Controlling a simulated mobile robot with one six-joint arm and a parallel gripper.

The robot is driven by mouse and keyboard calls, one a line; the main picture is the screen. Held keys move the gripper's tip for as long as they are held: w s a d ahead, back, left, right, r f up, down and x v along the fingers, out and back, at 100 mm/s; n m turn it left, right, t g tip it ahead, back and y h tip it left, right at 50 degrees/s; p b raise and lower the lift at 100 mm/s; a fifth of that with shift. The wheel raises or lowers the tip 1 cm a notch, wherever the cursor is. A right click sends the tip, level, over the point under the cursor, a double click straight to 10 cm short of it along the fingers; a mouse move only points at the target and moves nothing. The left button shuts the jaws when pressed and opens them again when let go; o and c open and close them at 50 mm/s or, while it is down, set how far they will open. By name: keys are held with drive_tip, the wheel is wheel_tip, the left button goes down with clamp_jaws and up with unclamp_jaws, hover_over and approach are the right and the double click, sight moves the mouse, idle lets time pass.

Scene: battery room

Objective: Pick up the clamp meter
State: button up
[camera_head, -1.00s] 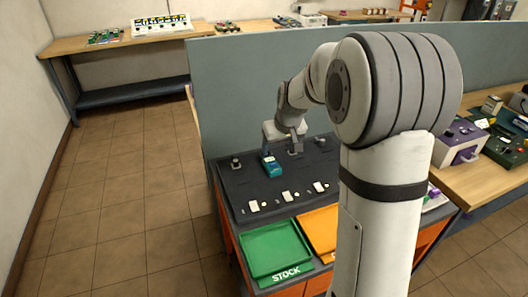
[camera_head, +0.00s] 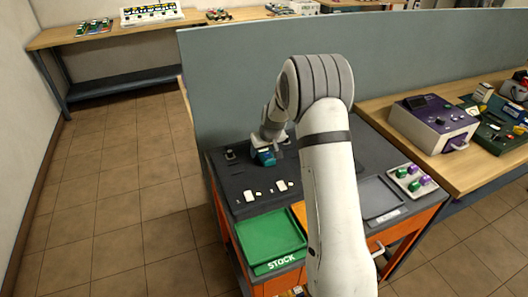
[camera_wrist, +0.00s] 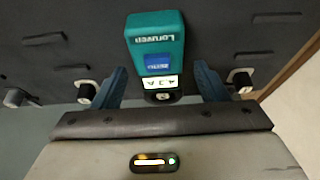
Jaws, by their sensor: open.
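The clamp meter (camera_wrist: 155,38) is a teal, boxy device with a blue label and a lit white readout. In the wrist view it lies between the two blue fingers of my gripper (camera_wrist: 160,72), which are open on either side with a visible gap. Its lower end runs down toward the palm. In the head view the clamp meter (camera_head: 266,158) is a small teal shape on the dark cart top, just under my gripper (camera_head: 270,147). The arm hides part of that area.
The dark cart top (camera_head: 230,185) carries small white-tagged items. At its front are a green STOCK tray (camera_head: 270,236), a partly hidden orange tray (camera_head: 299,212) and a grey tray (camera_head: 378,196). A grey partition (camera_head: 225,90) stands behind. A purple device (camera_head: 435,122) sits on the right bench.

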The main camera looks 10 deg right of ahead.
drive_tip(key=shift+f, duration=0.2)
drive_tip(key=shift+c, duration=0.4)
drive_tip(key=c, duration=1.2)
